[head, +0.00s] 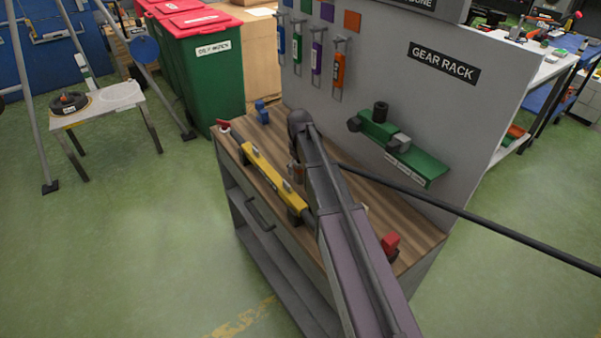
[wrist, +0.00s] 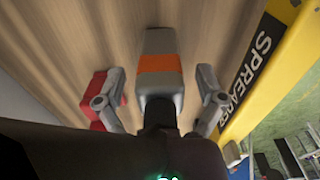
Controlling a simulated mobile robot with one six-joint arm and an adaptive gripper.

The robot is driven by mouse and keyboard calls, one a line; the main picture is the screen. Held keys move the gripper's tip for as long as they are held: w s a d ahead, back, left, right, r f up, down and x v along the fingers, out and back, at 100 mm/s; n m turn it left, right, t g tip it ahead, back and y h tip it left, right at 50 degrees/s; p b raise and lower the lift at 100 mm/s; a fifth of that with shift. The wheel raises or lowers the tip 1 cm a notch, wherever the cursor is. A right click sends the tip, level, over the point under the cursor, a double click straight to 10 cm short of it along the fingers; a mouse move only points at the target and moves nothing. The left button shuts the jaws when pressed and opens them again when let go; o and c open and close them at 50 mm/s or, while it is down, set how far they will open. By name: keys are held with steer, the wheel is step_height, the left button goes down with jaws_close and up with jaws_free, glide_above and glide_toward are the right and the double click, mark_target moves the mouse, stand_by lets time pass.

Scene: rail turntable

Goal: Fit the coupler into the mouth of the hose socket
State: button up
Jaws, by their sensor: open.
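In the wrist view my gripper (wrist: 158,100) is open, with one grey finger on each side. A grey piece with an orange band (wrist: 160,62) and a dark neck lies between the fingers, with visible gaps on both sides. It may be the coupler; no label on it shows. In the head view my arm hides most of the gripper and this piece. I cannot tell whether one is the hose socket.
A yellow spreader bar (head: 262,171) lies along the wooden bench's front edge; it is beside the right finger in the wrist view (wrist: 275,62). A red block (wrist: 97,88) is beside the left finger. A grey panel (head: 375,60) backs the bench. A dark rod (head: 480,221) crosses the right side.

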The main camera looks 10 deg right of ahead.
stand_by(0.3)
jaws_close()
steer(key=shift+r, duration=0.1)
step_height(320, 180, up, 10)
steer(key=p, duration=1)
stand_by(0.8)
